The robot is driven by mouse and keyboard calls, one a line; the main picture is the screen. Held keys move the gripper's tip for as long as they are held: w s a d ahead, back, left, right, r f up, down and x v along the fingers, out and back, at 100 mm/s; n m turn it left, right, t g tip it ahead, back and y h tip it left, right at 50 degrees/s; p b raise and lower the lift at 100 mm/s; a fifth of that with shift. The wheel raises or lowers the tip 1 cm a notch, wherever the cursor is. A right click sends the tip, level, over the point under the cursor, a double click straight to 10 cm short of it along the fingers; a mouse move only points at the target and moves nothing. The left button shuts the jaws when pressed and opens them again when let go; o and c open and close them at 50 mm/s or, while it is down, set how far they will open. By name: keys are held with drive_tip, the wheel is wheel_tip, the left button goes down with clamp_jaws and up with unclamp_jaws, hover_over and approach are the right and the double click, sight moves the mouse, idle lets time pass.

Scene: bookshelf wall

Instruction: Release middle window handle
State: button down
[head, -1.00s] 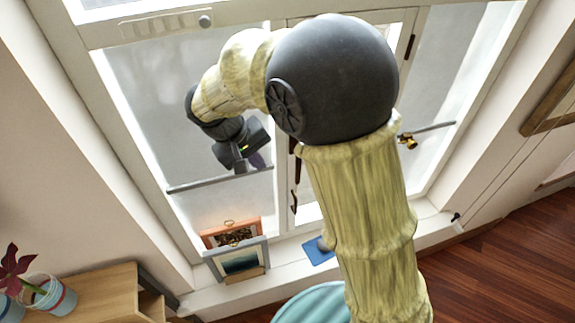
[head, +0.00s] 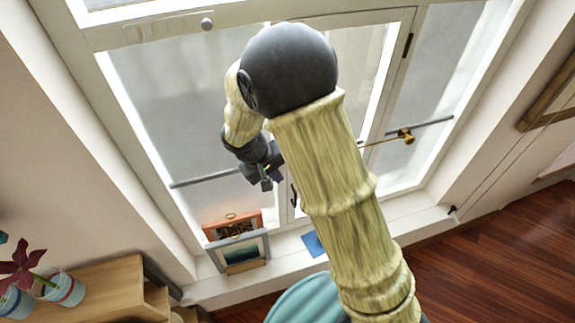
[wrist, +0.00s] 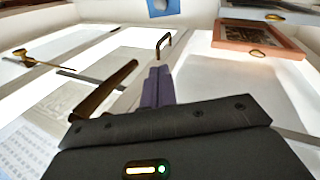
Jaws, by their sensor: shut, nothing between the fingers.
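The middle window frame carries a long dark bronze handle (wrist: 106,90), which lies just left of my fingers in the wrist view. A smaller bronze pull (wrist: 164,42) shows beyond the fingertips. In the head view only a short dark piece of the handle hardware (head: 294,196) shows beside my arm, and the rest is hidden behind the arm. My gripper (head: 267,184) is shut and empty, in front of the window and left of that hardware. Its purple fingers (wrist: 158,80) are together in the wrist view, and I cannot tell if they touch the handle.
A brass stay (head: 405,136) sits on the right pane. A grey bar (head: 195,181) crosses the left pane. Framed pictures (head: 238,249) and a blue card (head: 313,243) are on the sill. A wooden shelf (head: 105,285) with potted plants stands lower left. Wood floor is open at right.

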drive_tip(key=d, duration=0.1)
drive_tip(key=w+d+p, duration=0.1)
drive_tip(key=d, duration=0.1)
drive_tip(key=shift+w+d+r, duration=0.1)
drive_tip(key=shift+w+r, duration=0.1)
drive_tip(key=shift+w, duration=0.15)
drive_tip(key=shift+f+b, duration=0.15)
drive_tip(key=shift+b, duration=0.2)
drive_tip(key=shift+d+h, duration=0.15)
drive_tip(key=shift+h, duration=0.15)
